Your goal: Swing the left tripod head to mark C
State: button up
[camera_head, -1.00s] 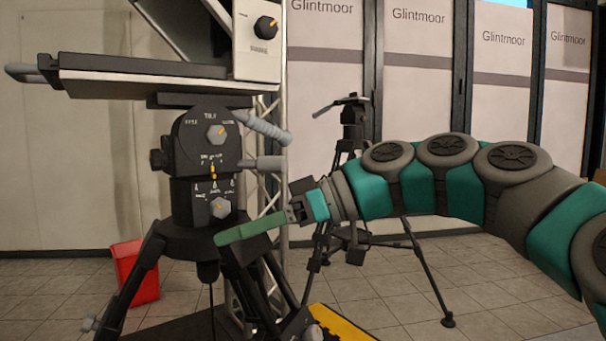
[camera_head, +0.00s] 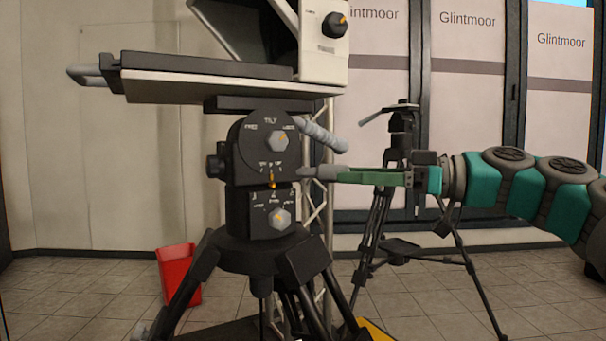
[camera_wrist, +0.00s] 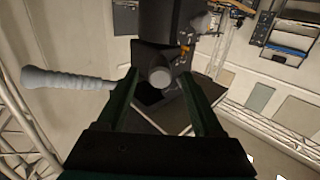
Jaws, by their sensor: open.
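The left tripod head (camera_head: 238,180) is a black block with grey knobs, on a black tripod, carrying a white-and-black unit. A small yellow pointer (camera_head: 272,181) shows on its front face; the tiny mark letters are too small to read. A short grey lever (camera_head: 316,173) sticks out from its right side, below a ridged grey handle (camera_head: 322,135). My gripper (camera_head: 340,176), with green fingers, is open at the lever's outer end. In the wrist view, the lever's round end (camera_wrist: 160,77) lies between the open fingertips; contact cannot be told. The ridged handle (camera_wrist: 66,80) is left of them.
A second tripod (camera_head: 402,150) stands behind my gripper, farther back. A metal truss (camera_head: 318,215) rises behind the left tripod. A red bin (camera_head: 178,270) is on the tiled floor at left. White Glintmoor panels (camera_head: 470,90) line the back.

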aim_at(317, 174)
jog(key=a, duration=0.2)
jog(key=w+a, duration=0.1)
jog(key=a, duration=0.4)
jog(key=shift+w+a+p, duration=0.15)
jog(key=shift+a+p, duration=0.05)
jog(key=shift+p, duration=0.15)
jog(key=shift+c, duration=0.3)
grip_shut()
dwell(0.8)
